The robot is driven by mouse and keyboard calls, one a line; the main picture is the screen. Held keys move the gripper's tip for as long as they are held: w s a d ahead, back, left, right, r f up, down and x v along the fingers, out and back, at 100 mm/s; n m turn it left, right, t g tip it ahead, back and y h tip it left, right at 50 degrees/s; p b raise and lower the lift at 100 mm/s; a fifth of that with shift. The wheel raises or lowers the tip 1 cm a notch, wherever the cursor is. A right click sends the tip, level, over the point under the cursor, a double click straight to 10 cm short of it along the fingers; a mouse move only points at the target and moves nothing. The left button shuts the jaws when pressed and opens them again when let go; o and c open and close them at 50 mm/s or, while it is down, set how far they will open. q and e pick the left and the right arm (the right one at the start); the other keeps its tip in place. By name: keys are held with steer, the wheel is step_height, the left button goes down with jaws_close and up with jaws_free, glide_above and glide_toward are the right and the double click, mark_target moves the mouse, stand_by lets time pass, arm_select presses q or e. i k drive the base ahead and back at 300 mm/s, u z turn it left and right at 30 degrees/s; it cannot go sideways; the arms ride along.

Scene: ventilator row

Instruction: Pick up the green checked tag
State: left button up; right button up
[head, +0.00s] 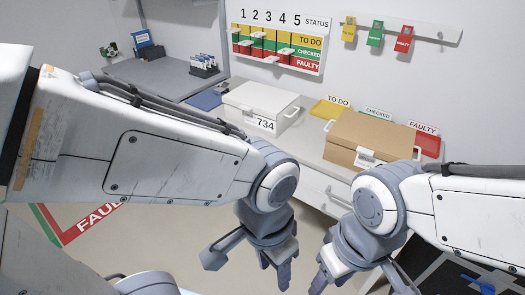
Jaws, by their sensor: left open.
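The green checked tag (376,34) hangs in the middle of a white wall rail at the top right of the head view, between a yellow tag (349,29) and a red faulty tag (404,39). My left gripper (275,266) is open, low in the middle of the view, well below and apart from the tags. Nothing shows between its fingers. My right gripper (335,280) is low, just right of the left one. It is partly cut off by the bottom edge, so its opening cannot be judged.
A status board (277,47) hangs left of the rail. A white case (262,98) marked 734 and a brown case (370,134) stand on the counter below. Yellow (328,110) and red (430,146) trays lie behind the brown case. The rail has free wall around it.

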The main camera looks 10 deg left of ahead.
mark_target(374, 39)
steer(key=u, duration=0.6)
steer(key=i, duration=0.8)
steer(key=z, duration=0.8)
